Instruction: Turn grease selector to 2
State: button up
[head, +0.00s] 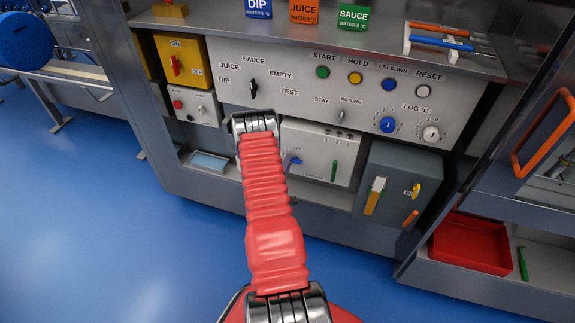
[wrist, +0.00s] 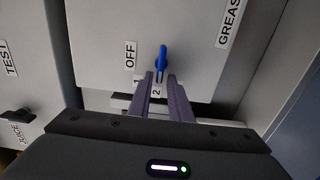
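The grease selector is a blue lever knob (wrist: 162,62) on a white panel in the wrist view. Labels OFF, 1 and 2 stand around it, with GREASE to the right. Its long axis runs roughly up and down in the picture, with its lower end toward the label 2. Which end is the pointer, I cannot tell. My gripper (wrist: 161,77) has its two purple fingers apart, tips at either side of the knob's lower end. Contact is not clear. In the head view the blue knob (head: 291,161) shows beside my red arm, which hides my fingers.
A black selector (head: 253,88) and several buttons sit on the panel above. A grey box (head: 392,187) with a yellow lever stands right of the white box (head: 318,152). A red tray (head: 472,243) lies lower right. The blue floor at left is clear.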

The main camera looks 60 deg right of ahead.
jog(key=shift+o, duration=0.9)
jog(key=shift+s+a, duration=0.1)
jog(key=s+a, duration=0.2)
jog(key=a, duration=1.1)
jog(key=shift+a, duration=0.25)
